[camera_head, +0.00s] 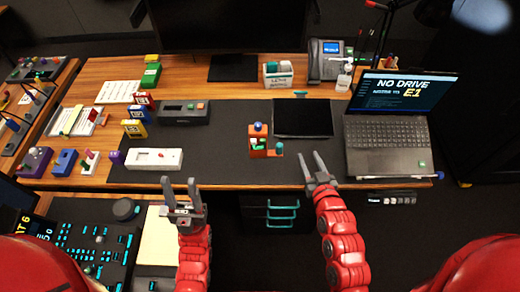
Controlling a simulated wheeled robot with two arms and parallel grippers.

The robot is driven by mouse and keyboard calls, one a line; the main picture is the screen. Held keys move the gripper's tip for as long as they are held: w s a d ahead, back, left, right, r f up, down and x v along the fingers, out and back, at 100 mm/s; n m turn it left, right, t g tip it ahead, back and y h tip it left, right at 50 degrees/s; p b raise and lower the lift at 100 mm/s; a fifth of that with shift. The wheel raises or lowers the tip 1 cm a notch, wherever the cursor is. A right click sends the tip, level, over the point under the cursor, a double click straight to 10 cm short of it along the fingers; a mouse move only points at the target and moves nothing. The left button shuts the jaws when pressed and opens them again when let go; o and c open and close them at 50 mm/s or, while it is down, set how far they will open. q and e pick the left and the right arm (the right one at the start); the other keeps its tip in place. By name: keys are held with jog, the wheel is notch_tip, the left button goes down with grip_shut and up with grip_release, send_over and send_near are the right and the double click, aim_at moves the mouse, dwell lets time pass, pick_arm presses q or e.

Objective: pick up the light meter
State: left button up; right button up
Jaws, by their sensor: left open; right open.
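I cannot tell for sure which thing is the light meter. An orange device with a blue ball on top (262,147) stands on the dark desk mat, near its front edge. Small upright devices with pale faces stand at the mat's left: a yellow one (134,129), a blue one (137,112) and a red one (143,98). My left gripper (181,190) is open and empty, in front of the desk edge, below the white box. My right gripper (311,160) is open and empty, to the right of the orange device and apart from it.
A black tablet (302,118) and an open laptop (388,135) are at the right. The mat (215,160) is bare between the white box and the orange device.

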notch_tip(320, 180, down, 4)
jog(key=s+a+n+g, duration=0.1)
jog(key=s+a+g, duration=0.1)
jog(key=a, duration=0.1)
jog(key=y, duration=0.1)
send_near(281, 148)
jog(key=x, duration=0.6)
jog(key=shift+w, duration=0.4)
jog(key=shift+g, duration=0.3)
jog(key=shift+b+x, duration=0.3)
jog(key=shift+x, duration=2.1)
jog(key=shift+s+a, duration=0.1)
jog(key=shift+a, duration=0.05)
grip_shut()
